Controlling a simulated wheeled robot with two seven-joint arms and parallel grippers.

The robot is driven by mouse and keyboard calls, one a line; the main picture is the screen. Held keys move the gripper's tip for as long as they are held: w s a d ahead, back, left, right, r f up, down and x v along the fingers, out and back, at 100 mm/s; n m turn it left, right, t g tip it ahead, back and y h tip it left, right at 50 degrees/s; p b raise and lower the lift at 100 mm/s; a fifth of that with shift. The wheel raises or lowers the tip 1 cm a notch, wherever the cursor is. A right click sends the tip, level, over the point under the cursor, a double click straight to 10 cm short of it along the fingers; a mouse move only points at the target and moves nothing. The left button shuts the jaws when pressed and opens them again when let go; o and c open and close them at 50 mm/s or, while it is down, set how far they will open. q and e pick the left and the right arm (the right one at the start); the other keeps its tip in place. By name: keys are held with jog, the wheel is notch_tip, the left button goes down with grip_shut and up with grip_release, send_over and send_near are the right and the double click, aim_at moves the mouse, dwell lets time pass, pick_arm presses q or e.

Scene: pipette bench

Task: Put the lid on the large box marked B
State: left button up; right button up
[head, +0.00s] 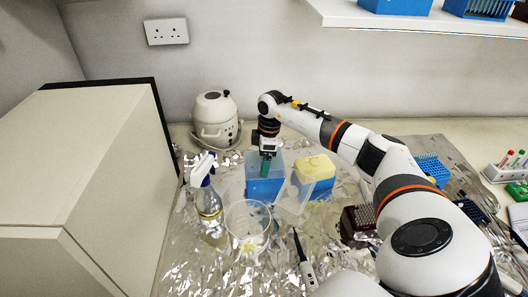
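My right gripper (266,166) points down over a large blue box (263,188) with a clear upper part, in the middle of the foil-covered bench. Its fingers overlap the box in the picture, and I cannot tell whether they touch it or are open or shut. To the right stands a blue box with a yellow top (316,166). A clear, lid-like piece (293,197) leans in front, between the two boxes. No letter B is readable on either box. My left gripper is not in view.
A spray bottle (208,200) and a clear beaker (247,228) stand at the front left, a pipette (303,260) at the front. A white cooker-like device (215,118) is behind. A dark rack (357,222) lies right, near my arm. A large cream cabinet (80,175) fills the left.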

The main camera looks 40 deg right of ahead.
dwell(0.3)
jog(key=o, duration=0.7)
jog(key=shift+o, duration=0.2)
notch_tip(320, 180, up, 12)
jog(key=d+b, duration=0.1)
jog(key=b, duration=0.1)
jog(key=shift+s, duration=0.45)
